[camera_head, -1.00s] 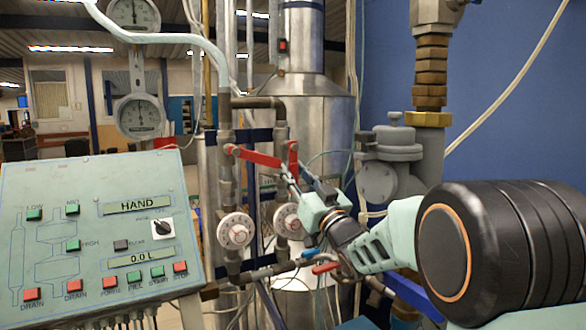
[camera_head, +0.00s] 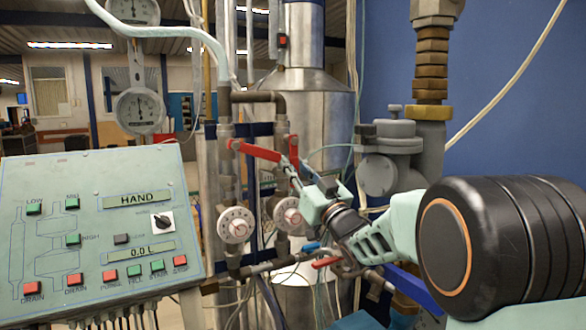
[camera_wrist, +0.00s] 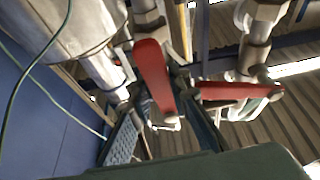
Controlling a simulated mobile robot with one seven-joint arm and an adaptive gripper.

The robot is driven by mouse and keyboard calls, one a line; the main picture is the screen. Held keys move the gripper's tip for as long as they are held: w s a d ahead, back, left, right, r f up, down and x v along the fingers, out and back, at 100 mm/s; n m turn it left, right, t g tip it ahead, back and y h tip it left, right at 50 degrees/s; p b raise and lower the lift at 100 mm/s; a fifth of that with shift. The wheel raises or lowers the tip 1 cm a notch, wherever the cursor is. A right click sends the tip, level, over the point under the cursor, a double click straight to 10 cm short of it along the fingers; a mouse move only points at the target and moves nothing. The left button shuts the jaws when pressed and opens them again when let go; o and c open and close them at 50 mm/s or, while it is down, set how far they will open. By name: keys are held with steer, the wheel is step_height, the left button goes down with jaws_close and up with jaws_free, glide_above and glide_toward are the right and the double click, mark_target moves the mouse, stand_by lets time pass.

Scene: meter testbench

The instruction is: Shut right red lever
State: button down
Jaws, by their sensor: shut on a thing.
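The right red lever (camera_head: 293,150) stands near upright on the right pipe in the head view, its lower part at my gripper's fingers. My gripper (camera_head: 291,174) reaches in from the right and is shut on this lever. In the wrist view the right red lever (camera_wrist: 153,75) runs down between the fingers of my gripper (camera_wrist: 167,118); the exact contact is partly hidden. The left red lever (camera_head: 256,151) slants down to the right from the left pipe, its end close to the right lever. It also shows in the wrist view (camera_wrist: 237,91).
Two white dials (camera_head: 236,225) sit on the pipes below the levers. A blue-handled valve (camera_head: 306,247) and a lower red handle (camera_head: 326,262) lie under my gripper. A control panel (camera_head: 100,230) fills the left. A grey valve body (camera_head: 390,150) stands right of the levers.

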steer(key=n+b, duration=0.1)
steer(key=d+n+g+y+b, duration=0.1)
steer(key=n+b, duration=0.1)
steer(key=shift+w+d+f+n+y, duration=0.1)
steer(key=shift+w+n+y, duration=0.2)
steer(key=shift+w, duration=0.1)
steer(key=shift+w+d+r+n+g+y+b, duration=0.2)
steer(key=shift+n+g, duration=0.1)
steer(key=shift+n, duration=0.4)
steer(key=shift+w+d+r+n+g+y+b, duration=0.1)
steer(key=shift+d+r+n+g+y+b, duration=0.15)
steer(key=shift+n, duration=0.45)
steer(key=shift+a+f, duration=0.1)
steer(key=c, duration=2.1)
jaws_free()
steer(key=shift+v, duration=3.8)
steer(key=shift+c, duration=0.4)
